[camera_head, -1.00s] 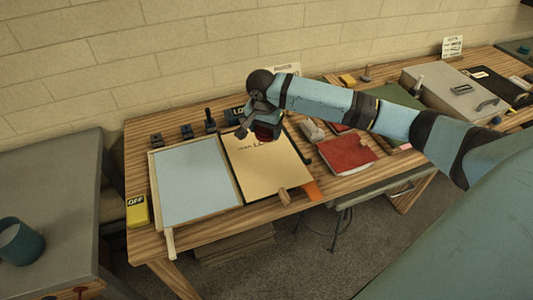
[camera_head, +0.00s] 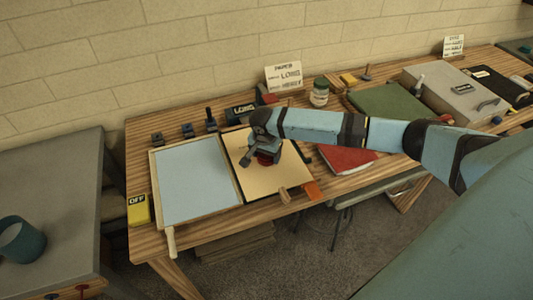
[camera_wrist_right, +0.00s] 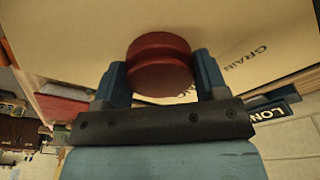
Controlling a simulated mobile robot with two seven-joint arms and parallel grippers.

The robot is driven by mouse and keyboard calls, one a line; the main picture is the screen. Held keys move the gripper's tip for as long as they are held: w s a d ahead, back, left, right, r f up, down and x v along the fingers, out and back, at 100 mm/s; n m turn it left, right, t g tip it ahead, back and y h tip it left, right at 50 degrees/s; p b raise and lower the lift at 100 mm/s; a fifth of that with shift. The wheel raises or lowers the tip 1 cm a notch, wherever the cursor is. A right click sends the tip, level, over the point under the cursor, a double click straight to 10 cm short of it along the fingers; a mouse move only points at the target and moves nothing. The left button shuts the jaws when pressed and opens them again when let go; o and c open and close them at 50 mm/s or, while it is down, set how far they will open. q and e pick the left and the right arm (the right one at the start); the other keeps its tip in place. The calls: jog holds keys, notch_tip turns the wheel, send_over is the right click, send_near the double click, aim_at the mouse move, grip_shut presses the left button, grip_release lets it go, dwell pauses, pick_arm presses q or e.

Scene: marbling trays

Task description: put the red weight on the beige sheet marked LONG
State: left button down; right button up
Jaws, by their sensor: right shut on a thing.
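The beige sheet (camera_head: 268,185) lies on the table beside the pale blue tray; my arm covers its upper part in the head view. In the right wrist view the sheet (camera_wrist_right: 230,25) fills the upper part, with the word GRAIN readable. My right gripper (camera_head: 265,160) is shut on the red weight (camera_wrist_right: 160,65), a round piece between its two fingers. In the head view the weight (camera_head: 266,157) shows just under the gripper, over the sheet. I cannot tell whether it touches the sheet. My left gripper is not in view.
A pale blue tray (camera_head: 155,190) lies left of the sheet. A dark block marked LONG (camera_head: 240,110) and a PAPER sign (camera_head: 284,78) stand behind. A red book (camera_head: 345,160) lies right of the sheet, and a jar (camera_head: 319,93) stands further back.

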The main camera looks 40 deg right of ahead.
aim_at(264, 157)
jog(key=o, duration=1.2)
jog(key=shift+f, duration=0.1)
jog(key=shift+o, duration=0.2)
notch_tip(264, 157, up, 12)
jog(key=s+a, duration=0.1)
jog(key=shift+a+b, duration=0.25)
jog(key=shift+b, duration=0.2)
